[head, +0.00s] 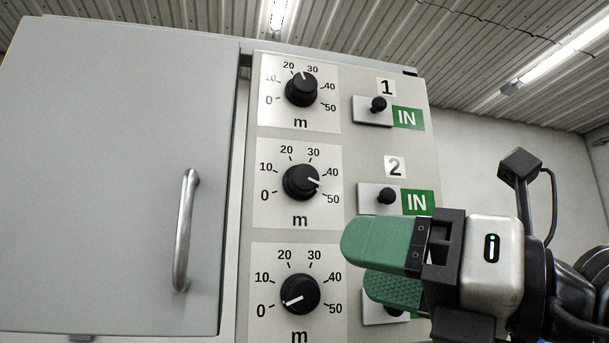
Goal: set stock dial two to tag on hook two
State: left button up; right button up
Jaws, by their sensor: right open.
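Stock dial two (301,182) is the middle black knob on the panel, marked 0 to 50 m. Its white pointer points right and slightly down, between 40 and 50. My right gripper (356,265) is open, its green fingers pointing left, below and to the right of dial two. Nothing shows between the fingers. It hides part of the panel beside the lowest dial. I see no hook and no tag in this view. My left gripper is not in view.
Dial one (301,90) above points between 20 and 30. The lowest dial (299,294) points near 0. Black-knobbed levers (387,196) with green IN labels stick out on the right. A grey door (110,180) with a bar handle (186,230) stands at left.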

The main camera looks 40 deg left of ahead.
notch_tip(320, 180, up, 3)
jog(key=s+a+t+h, duration=0.2)
jog(key=s+t+h, duration=0.1)
jog(key=t, duration=0.2)
jog(key=m+t+h, duration=0.1)
jog(key=t+h, duration=0.3)
jog(key=t, duration=0.5)
send_near(306, 177)
jog(key=shift+g, duration=0.3)
jog(key=p+x, duration=0.2)
jog(key=x, duration=0.1)
jog(key=p+x, duration=0.1)
jog(key=x, duration=0.2)
jog(key=p+x, duration=0.2)
jog(key=x, duration=0.1)
jog(key=shift+w+r+p, duration=0.1)
jog(key=shift+r+p, duration=0.2)
jog(key=shift+p, duration=0.05)
jog(key=shift+w+a+f, duration=0.1)
jog(key=shift+w+a, duration=0.15)
jog(key=shift+w, duration=0.05)
